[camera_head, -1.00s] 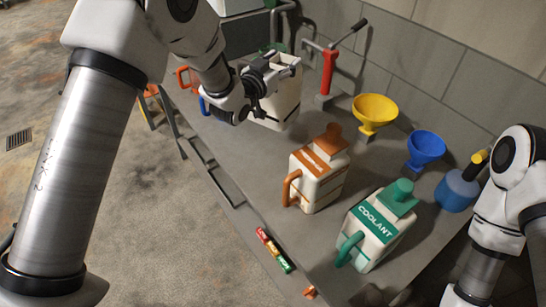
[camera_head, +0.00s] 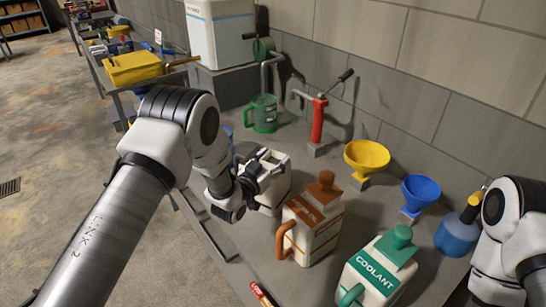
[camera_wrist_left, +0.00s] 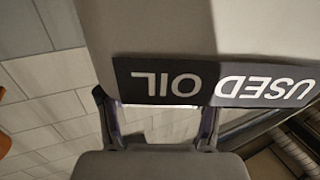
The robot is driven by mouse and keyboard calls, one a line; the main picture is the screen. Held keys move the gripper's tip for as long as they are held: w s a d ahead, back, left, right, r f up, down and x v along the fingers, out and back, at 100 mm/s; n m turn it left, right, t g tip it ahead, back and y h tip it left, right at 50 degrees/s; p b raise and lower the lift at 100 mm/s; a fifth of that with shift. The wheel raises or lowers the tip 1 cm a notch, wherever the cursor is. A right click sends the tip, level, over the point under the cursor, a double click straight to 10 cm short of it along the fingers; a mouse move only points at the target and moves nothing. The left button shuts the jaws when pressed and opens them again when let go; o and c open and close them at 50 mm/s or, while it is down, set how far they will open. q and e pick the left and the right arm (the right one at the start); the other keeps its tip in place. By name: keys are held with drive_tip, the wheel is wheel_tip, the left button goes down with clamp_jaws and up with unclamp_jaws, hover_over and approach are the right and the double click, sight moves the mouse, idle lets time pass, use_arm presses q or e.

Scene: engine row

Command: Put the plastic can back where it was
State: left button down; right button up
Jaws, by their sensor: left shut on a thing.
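A white plastic can (camera_head: 268,190) is in my left gripper (camera_head: 250,182), which is shut on it from its left side. It is just left of the orange-capped can (camera_head: 312,230), over the grey bench. Whether its bottom touches the bench I cannot tell. In the left wrist view a pale can surface (camera_wrist_left: 150,30) fills the top, with a black label reading "USED OIL" (camera_wrist_left: 170,82) upside down; the gripper fingers (camera_wrist_left: 158,120) are close below it. My right arm shows at the right edge of the head view; its gripper is out of view.
A white can marked COOLANT (camera_head: 375,270) stands at the front. A yellow funnel (camera_head: 367,157), blue funnel (camera_head: 421,190), red pump (camera_head: 318,120) and green jug (camera_head: 263,113) stand behind. A blue oiler (camera_head: 456,236) is near my right arm. Bench shows clear around the jug.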

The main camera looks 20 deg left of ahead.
use_arm(q)
drive_tip(key=shift+f+b, duration=0.1)
drive_tip(key=shift+b, duration=0.2)
drive_tip(key=shift+c, duration=1.1)
unclamp_jaws()
drive_tip(key=b+v, duration=0.3)
drive_tip(key=v, duration=0.9)
drive_tip(key=shift+r, duration=0.2)
drive_tip(key=shift+d, duration=0.1)
